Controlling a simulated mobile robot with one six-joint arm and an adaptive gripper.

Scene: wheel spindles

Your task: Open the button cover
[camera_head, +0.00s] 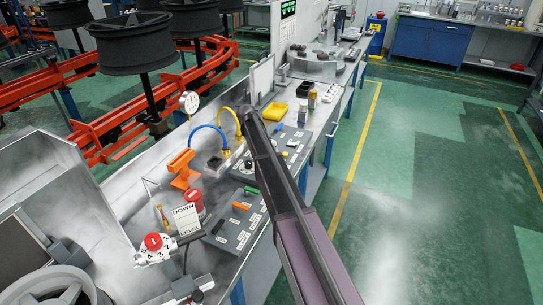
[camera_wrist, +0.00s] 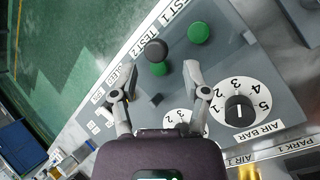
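In the wrist view my gripper (camera_wrist: 160,74) is open, its two fingers spread over a grey control panel (camera_wrist: 100,67). Nothing is between the fingertips. Another green button (camera_wrist: 199,33) sits uncovered beyond the right finger. I cannot tell for certain whether the dark piece is the button cover. In the head view my arm reaches over the bench, and the gripper itself cannot be made out.
A black dial knob (camera_wrist: 239,110) marked AIR BAR is right of the gripper. The green floor (camera_head: 400,180) right of the bench is clear.

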